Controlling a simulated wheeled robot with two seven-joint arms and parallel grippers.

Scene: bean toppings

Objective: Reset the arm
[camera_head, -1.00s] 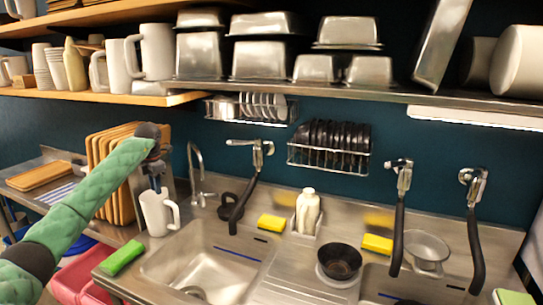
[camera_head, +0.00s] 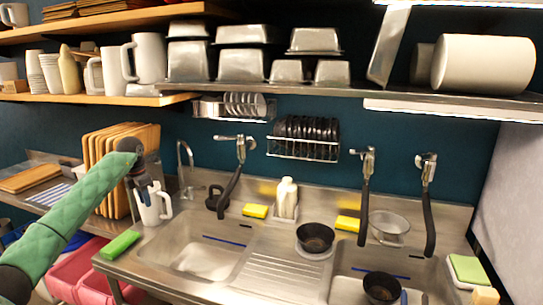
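My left arm, in a quilted green sleeve, reaches in from the left in the head view. Its dark gripper (camera_head: 144,193) points down at the white mug (camera_head: 157,212) and overlaps the mug's upper left side in the picture. The mug stands upright on the steel counter, left of the sink, with its handle to the right. The fingertips are small and dark, so I cannot tell whether they are open or shut, or whether they touch the mug. My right gripper is not in view.
A green sponge (camera_head: 120,244) lies at the counter's front left. Wooden boards (camera_head: 118,150) stand upright behind my arm. A black bowl (camera_head: 315,237) sits between the basins; another black bowl (camera_head: 381,287) is in the right basin. The left basin (camera_head: 205,255) looks empty. Shelves hang above.

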